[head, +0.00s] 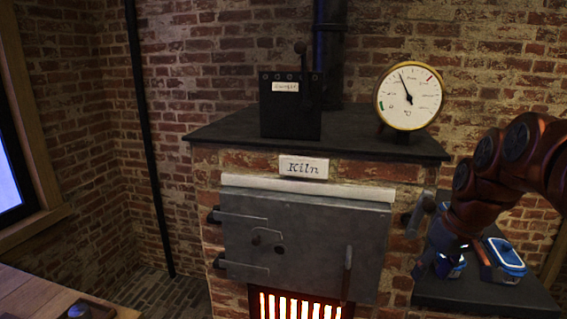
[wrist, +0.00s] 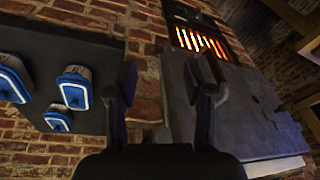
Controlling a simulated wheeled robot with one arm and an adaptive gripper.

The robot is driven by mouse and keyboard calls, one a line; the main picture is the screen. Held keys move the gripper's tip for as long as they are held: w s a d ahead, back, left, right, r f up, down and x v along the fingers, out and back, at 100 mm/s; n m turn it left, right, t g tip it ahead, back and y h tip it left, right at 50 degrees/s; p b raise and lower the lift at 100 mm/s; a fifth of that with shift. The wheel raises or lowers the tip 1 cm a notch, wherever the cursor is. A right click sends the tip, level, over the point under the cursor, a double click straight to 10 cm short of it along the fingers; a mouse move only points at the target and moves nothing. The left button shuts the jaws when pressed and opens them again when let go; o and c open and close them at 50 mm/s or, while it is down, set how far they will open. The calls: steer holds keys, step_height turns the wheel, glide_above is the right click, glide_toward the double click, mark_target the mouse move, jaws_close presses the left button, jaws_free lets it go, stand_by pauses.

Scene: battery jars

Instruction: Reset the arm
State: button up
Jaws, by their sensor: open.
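My gripper (head: 432,262) is at the lower right of the head view, with my copper-coloured arm reaching in from the right edge. It is beside the right side of the kiln and above a dark ledge. In the wrist view my gripper (wrist: 165,85) has its two dark fingers well apart, with only brick wall and kiln edge seen between them. It holds nothing.
The kiln has a grey metal door (head: 305,240), closed, above a glowing grate (head: 300,305). Blue-lidded jars (head: 508,256) stand on the dark ledge (head: 470,295); several show in the wrist view (wrist: 75,88). A gauge (head: 409,97) and black box (head: 290,108) sit on top.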

steer(key=s+a+f+g, duration=0.2)
steer(key=s+a+f, duration=0.3)
steer(key=s+a, duration=0.6)
steer(key=s+a+f+g, duration=0.1)
steer(key=s+a+f, duration=0.1)
steer(key=s, duration=0.4)
steer(key=s+a+f+g+h, duration=0.1)
steer(key=s+a+f, duration=0.1)
steer(key=s, duration=0.4)
steer(key=shift+s+a+f+m+p, duration=0.35)
steer(key=shift+s+f+m+p, duration=0.1)
steer(key=shift+f, duration=0.4)
